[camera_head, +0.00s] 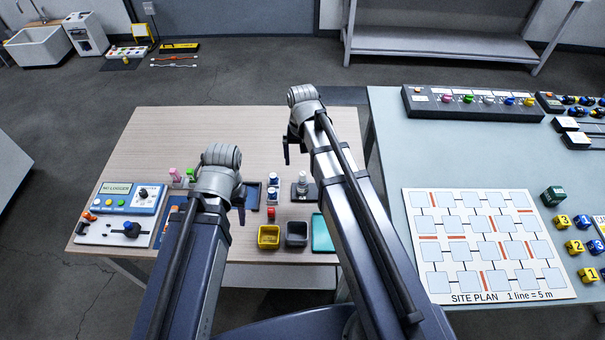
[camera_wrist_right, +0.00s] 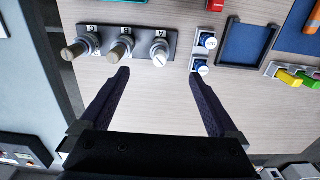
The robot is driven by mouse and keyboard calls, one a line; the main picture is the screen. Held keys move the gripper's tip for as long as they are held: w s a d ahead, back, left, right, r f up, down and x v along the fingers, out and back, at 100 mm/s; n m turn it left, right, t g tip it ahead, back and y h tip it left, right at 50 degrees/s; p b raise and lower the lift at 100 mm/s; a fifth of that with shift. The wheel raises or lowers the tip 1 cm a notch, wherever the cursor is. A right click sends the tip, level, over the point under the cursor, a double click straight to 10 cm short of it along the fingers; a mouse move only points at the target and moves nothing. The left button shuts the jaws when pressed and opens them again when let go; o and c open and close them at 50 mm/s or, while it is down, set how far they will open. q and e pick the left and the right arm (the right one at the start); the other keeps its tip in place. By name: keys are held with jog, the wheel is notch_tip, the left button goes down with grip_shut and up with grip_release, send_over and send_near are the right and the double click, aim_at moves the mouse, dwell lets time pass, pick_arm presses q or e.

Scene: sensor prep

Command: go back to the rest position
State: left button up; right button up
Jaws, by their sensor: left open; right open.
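My left gripper (camera_head: 239,203) hangs over the front left part of the wooden table (camera_head: 160,128); its jaws are partly hidden by the wrist, and I see nothing held. My right gripper (camera_head: 292,148) is above the middle of the same table. In the right wrist view its two dark fingers (camera_wrist_right: 160,76) are wide apart with only bare wood between them. Just beyond the fingertips stands a dark rack (camera_wrist_right: 142,42) with three silver-topped pieces in a row. Two blue-and-white pieces (camera_wrist_right: 202,54) stand to the right of it.
A blue meter box (camera_head: 128,198) stands at the table's left. A yellow bin (camera_head: 268,237), a dark bin (camera_head: 296,234) and a teal tray (camera_head: 321,236) lie along the front edge. A grey-blue table (camera_head: 388,130) with a site plan (camera_head: 487,245) is at the right. The wooden table's back half is clear.

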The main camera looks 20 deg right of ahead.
jog(key=s+a+n+h, duration=0.1)
jog(key=s+a+n, duration=0.6)
jog(key=s+a, duration=0.3)
jog(key=s, duration=0.4)
jog(key=shift+s+a, duration=0.2)
jog(key=shift+a, duration=0.05)
